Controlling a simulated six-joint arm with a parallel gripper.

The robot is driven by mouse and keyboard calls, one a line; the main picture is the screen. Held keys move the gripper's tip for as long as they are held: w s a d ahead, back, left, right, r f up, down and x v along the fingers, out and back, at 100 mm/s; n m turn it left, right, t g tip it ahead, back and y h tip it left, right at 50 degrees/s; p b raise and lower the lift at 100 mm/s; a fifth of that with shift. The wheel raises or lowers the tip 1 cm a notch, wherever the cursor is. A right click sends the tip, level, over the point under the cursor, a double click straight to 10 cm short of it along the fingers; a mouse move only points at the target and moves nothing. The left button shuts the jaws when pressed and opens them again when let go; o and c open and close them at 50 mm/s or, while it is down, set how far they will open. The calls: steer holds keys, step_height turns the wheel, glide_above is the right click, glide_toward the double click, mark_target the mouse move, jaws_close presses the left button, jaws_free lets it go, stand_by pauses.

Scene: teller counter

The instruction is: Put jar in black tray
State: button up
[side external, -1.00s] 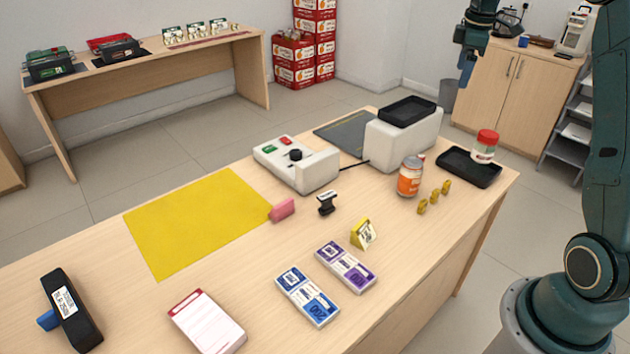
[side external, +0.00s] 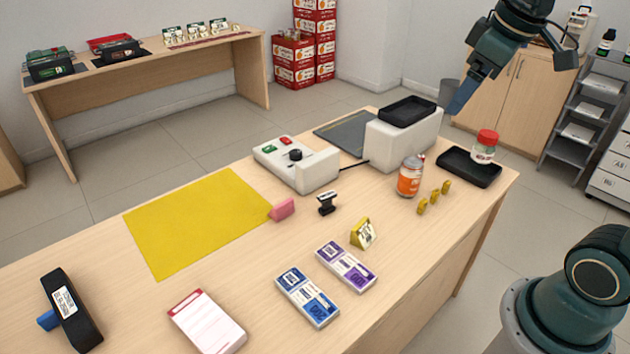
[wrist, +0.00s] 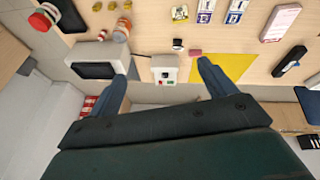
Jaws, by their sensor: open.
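The jar (side external: 484,150) is clear with a red lid and a pale label. It stands upright, seemingly inside the far side of the black tray (side external: 457,171) on the counter's right end. The jar also shows at the top left of the wrist view (wrist: 42,18). Another black tray (side external: 407,111) sits on top of a white box. My gripper (side external: 459,103) is open and empty, in the air above and behind the counter's right end, apart from the jar. In the wrist view its two fingers (wrist: 162,68) are spread wide.
An orange-labelled can (side external: 410,177) and several small yellow pieces (side external: 433,198) stand left of the counter tray. The white box (side external: 427,138) rises behind them. A white device (side external: 296,165), a yellow mat (side external: 198,220) and banknote packs (side external: 308,296) lie farther left.

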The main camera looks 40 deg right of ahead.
steer(key=s+a+f+m, duration=0.1)
steer(key=s+a+f, duration=0.1)
steer(key=s, duration=0.3)
steer(key=s+a+f+m+t+y, duration=0.1)
steer(key=s+a+f, duration=0.2)
steer(key=s+a, duration=0.1)
steer(key=shift+s+a+f, duration=0.15)
steer(key=shift+s, duration=0.5)
